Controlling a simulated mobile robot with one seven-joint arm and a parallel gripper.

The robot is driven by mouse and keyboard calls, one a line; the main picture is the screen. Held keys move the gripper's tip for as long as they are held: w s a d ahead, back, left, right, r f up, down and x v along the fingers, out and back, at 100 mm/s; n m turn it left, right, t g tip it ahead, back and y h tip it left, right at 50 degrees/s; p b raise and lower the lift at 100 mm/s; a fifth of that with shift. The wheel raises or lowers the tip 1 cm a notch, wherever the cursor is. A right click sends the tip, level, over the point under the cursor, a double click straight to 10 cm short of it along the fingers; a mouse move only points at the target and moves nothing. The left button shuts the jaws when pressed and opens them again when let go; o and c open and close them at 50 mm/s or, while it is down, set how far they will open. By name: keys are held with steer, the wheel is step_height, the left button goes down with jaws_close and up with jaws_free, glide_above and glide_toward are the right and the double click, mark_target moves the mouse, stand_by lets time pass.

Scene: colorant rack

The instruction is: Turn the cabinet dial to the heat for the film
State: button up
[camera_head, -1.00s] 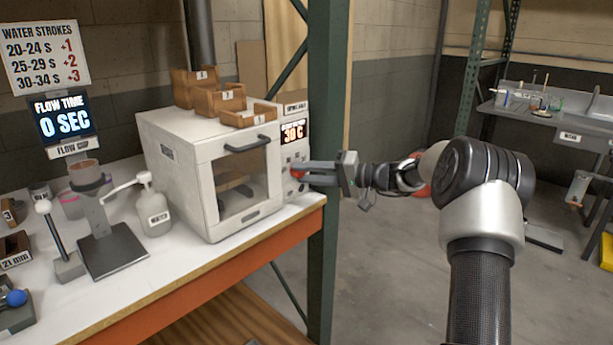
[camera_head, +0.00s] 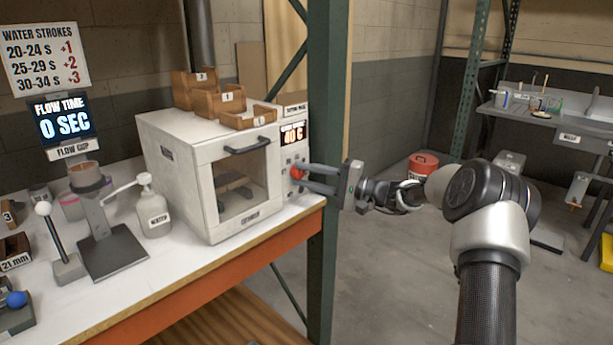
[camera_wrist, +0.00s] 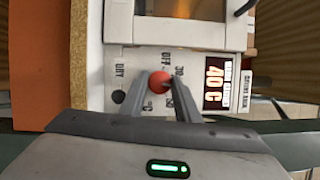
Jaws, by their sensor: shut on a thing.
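The white cabinet (camera_head: 180,180) stands on the bench with its windowed door closed. Its red dial (camera_wrist: 159,79) is on the control panel at the right of the front; the dial also shows in the head view (camera_head: 296,172). My gripper (camera_wrist: 160,84) is shut on the dial, one finger on each side. The panel display (camera_wrist: 214,83) reads 40 C. Around the dial I see OFF, 30 and a °C mark; the fingers hide part of the scale. A black knob (camera_wrist: 118,96) marked DRY sits beside the dial.
Wooden trays (camera_head: 222,97) stand on the cabinet top. A flow cup stand (camera_head: 100,225) and a white pump bottle (camera_head: 152,210) are to its left. A green rack post (camera_head: 330,130) rises close by my gripper. A red bucket (camera_head: 423,165) stands behind my arm.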

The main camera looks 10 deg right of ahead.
steer(key=o, duration=1)
steer(key=shift+o, duration=0.2)
steer(key=shift+d, duration=0.1)
steer(key=p+v, duration=0.2)
steer(key=v, duration=1.5)
steer(key=shift+d, duration=0.15)
steer(key=shift+r, duration=0.1)
